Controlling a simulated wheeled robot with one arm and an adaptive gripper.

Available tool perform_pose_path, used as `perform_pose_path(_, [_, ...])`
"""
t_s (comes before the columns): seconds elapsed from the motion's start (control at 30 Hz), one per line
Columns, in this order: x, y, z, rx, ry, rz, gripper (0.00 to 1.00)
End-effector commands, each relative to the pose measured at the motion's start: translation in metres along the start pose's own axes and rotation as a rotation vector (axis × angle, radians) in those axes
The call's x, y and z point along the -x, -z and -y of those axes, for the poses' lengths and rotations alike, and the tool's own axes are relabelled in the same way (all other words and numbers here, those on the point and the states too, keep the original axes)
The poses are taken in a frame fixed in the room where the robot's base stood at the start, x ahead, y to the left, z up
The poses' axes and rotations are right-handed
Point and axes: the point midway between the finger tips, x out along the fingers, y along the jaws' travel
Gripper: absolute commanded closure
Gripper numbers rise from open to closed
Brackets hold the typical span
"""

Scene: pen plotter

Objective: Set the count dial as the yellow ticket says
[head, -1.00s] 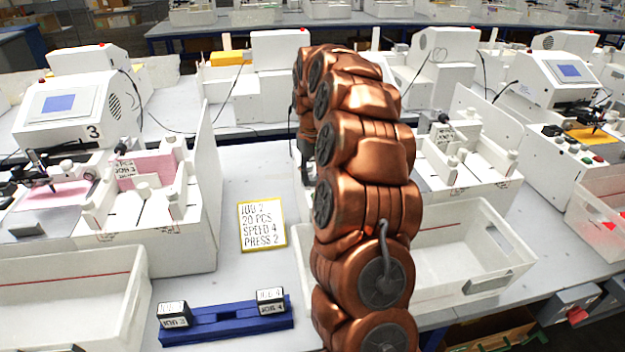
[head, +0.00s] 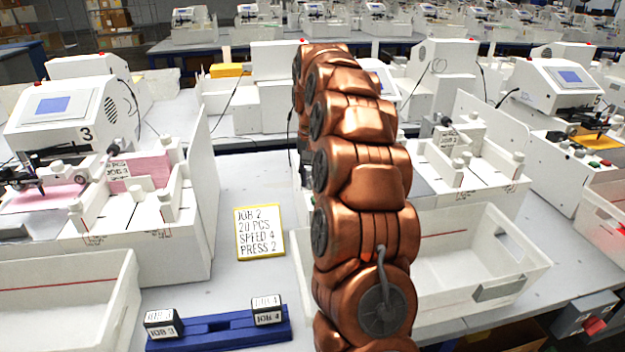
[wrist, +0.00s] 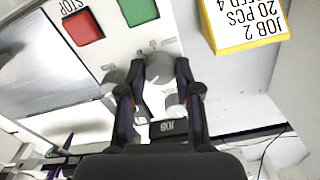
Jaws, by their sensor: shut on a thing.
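The yellow-edged ticket (head: 260,231) stands on the bench left of my arm and reads JOB 2, 20 PCS, SPEED 4, PRESS 2. It also shows upside down at the top right of the wrist view (wrist: 250,22). In the wrist view my gripper (wrist: 157,72) has its two fingers closed on the sides of a round grey dial (wrist: 158,66) on a white panel. Small marks ring this dial, but I cannot read its name or setting. In the head view my arm hides the gripper and panel.
In the wrist view, a second grey knob (wrist: 114,77) sits close left. A blue rack (head: 215,328) holds two JOB blocks; a white bin (head: 470,250) stands right.

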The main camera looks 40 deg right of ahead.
Motion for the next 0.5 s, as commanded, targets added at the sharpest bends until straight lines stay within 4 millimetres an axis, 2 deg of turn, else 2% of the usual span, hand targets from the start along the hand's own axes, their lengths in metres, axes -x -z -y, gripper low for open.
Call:
perform_pose_path(0.33, [-0.0004, -0.0004, 0.0004, -0.001, 0.0, 0.002, 1.0])
perform_pose_path(0.37, [-0.0004, -0.0004, 0.0003, -0.001, 0.0, 0.002, 0.65])
perform_pose_path(0.5, [-0.0003, -0.0003, 0.0002, -0.001, 0.0, 0.001, 0.5])
